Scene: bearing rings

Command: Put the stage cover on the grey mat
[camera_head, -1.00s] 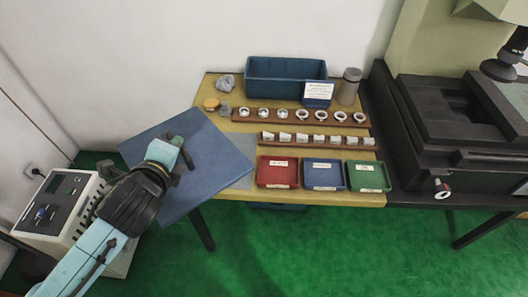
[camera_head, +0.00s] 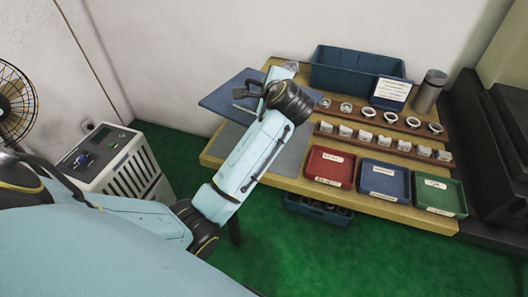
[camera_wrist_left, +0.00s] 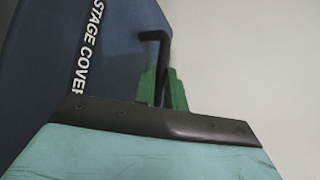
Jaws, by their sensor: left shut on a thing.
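The stage cover (camera_head: 222,100) is a flat dark blue panel with a black handle. It is over the back left of the table, partly past the left edge. In the left wrist view it (camera_wrist_left: 35,70) carries white "STAGE COVER" lettering. My left gripper (camera_head: 250,90) is shut on its handle (camera_wrist_left: 160,45); green fingertips (camera_wrist_left: 162,90) show there. The grey mat (camera_head: 288,153) lies on the table, in front of and partly under the panel's outline, and my arm crosses it. Whether the cover touches anything below is unclear. My right gripper is out of view.
Right of the mat stand red (camera_head: 330,167), blue (camera_head: 384,181) and green (camera_head: 440,194) trays. A blue bin (camera_head: 350,72) stands at the back. A fan and a white machine (camera_head: 115,160) are at left.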

